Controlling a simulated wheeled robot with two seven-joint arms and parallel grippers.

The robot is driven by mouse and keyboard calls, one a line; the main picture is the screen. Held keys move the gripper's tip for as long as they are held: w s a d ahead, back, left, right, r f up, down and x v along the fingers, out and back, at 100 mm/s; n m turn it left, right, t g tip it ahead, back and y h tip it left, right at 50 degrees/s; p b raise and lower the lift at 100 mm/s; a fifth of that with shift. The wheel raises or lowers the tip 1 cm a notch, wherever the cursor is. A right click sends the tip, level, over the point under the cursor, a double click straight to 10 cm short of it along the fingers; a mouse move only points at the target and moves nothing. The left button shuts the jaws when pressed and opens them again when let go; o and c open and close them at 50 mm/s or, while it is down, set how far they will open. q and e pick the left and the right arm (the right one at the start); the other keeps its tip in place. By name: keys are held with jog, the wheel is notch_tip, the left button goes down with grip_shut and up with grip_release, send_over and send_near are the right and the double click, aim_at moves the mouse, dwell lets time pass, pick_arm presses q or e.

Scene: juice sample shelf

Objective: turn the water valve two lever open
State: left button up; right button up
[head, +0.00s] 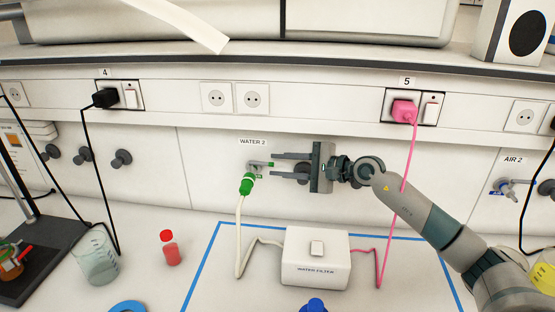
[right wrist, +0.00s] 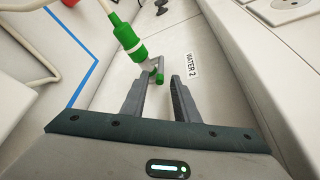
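The water valve (head: 256,167) is on the wall under the "WATER 2" label (head: 253,142). A green hose connector (head: 247,184) hangs below it. The valve's small lever has a green tip and points toward my right gripper; in the right wrist view the lever (right wrist: 159,77) shows near the gap between the fingertips. My right gripper (head: 272,166) comes from the right with its fingers apart and nothing clearly held; its fingers also show apart in the right wrist view (right wrist: 161,82). Whether a finger touches the lever cannot be told. My left gripper is not in view.
A white water filter box (head: 316,273) stands below on the blue-taped bench area. A pink cable (head: 412,150) hangs from socket 5 behind my right arm. A red-capped bottle (head: 171,252) and a glass beaker (head: 97,262) stand at the left. A white hose (head: 239,235) runs from the connector.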

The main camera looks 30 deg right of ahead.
jog(key=shift+w+a+f, duration=0.15)
jog(key=shift+w+a, duration=0.2)
jog(key=shift+w, duration=0.15)
grip_shut()
dwell(1.3)
